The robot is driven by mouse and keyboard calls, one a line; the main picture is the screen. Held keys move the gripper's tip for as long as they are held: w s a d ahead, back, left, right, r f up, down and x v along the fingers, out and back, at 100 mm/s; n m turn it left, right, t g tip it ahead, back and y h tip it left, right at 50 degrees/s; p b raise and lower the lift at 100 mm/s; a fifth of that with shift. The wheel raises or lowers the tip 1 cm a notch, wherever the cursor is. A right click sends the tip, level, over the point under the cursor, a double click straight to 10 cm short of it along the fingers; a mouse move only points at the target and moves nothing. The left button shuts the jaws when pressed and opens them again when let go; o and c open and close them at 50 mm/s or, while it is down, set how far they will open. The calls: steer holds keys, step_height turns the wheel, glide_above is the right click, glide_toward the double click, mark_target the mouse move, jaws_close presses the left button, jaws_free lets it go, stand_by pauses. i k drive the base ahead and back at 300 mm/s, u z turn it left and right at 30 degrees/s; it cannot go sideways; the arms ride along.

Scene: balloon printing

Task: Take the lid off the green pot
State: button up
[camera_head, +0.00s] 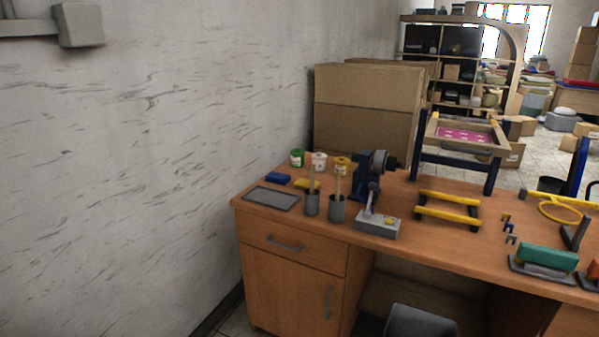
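The green pot (297,159) is small and stands upright near the back left corner of the wooden desk. It has a pale label on its side. Its top looks covered, but it is too small here to make out the lid's edge. A white pot (319,163) and a yellow pot (341,167) stand in a row to its right. My gripper is not in view, and nothing touches the green pot.
The wall is left of the desk (300,229); cardboard boxes (365,108) stand behind. A dark blue machine (367,178) stands right.

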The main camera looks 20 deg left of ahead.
mark_target(296, 152)
steer(key=u, duration=0.4)
steer(key=k, duration=1.1)
steer(key=u, duration=1.05)
steer(key=i, duration=2.2)
steer(key=z, duration=0.8)
steer(key=i, duration=0.6)
steer(key=z, duration=0.3)
